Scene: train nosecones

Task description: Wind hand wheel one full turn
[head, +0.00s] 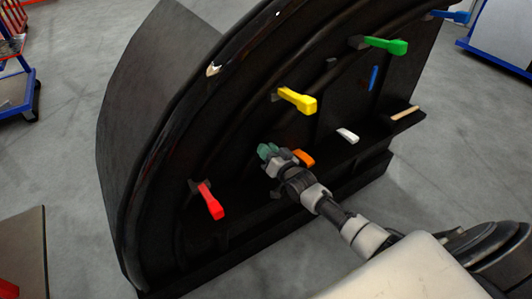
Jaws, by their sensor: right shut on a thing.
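My right gripper (270,157) reaches from the lower right to the inner face of the dark curved nosecone (165,160). It is shut on a small teal-green part (266,149) at its fingertips. The grip is small in the picture and my wrist covers part of it. No full wheel shape shows clearly, so I cannot tell whether the teal part belongs to the hand wheel. An orange handle (304,158) is just right of the fingertips. My left gripper is not in view.
Red (211,201), yellow (298,100) and green (386,45) levers stick out from the nosecone around my right gripper. A white piece (347,135) and a tan strip (405,113) are on the ledge at right. Grey floor is open beyond.

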